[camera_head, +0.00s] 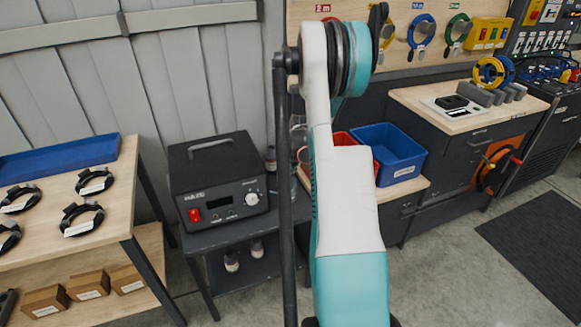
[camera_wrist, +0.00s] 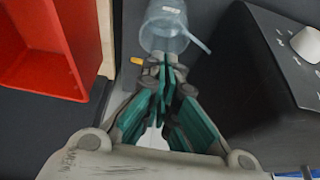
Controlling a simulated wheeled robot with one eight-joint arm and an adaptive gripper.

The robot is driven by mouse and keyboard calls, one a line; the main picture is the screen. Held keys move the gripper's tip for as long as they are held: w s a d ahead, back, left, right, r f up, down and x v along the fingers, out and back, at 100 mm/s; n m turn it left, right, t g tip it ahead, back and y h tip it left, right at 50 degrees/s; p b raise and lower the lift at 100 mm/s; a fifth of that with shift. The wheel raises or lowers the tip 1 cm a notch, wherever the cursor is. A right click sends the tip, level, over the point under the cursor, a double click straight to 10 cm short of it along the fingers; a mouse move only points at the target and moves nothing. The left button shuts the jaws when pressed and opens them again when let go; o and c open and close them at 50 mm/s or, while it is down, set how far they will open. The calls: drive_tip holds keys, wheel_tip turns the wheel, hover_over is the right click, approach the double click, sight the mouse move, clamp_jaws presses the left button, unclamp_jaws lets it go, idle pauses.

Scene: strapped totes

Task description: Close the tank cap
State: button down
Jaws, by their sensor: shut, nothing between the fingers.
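In the wrist view, my gripper (camera_wrist: 168,75) points up the picture with its fingers shut and empty. A clear cylindrical vessel (camera_wrist: 165,22), likely the tank, stands just beyond the fingertips. A thin translucent strip (camera_wrist: 197,40) sticks out from its right side. I cannot tell whether this strip is part of a cap, or whether the fingertips touch the vessel. A small yellow-orange piece (camera_wrist: 137,61) shows left of the fingertips. In the head view, my arm hides the gripper and most of this area.
A black device (camera_head: 225,183) with a red switch and knob stands on a dark cart left of my arm; its side (camera_wrist: 280,75) is close right in the wrist view. A red bin (camera_wrist: 45,45) is at left there. A blue bin (camera_head: 390,151) stands right of my arm.

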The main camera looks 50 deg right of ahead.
drive_tip(key=shift+r, duration=0.15)
drive_tip(key=shift+r+p, duration=0.4)
drive_tip(key=shift+r, duration=0.3)
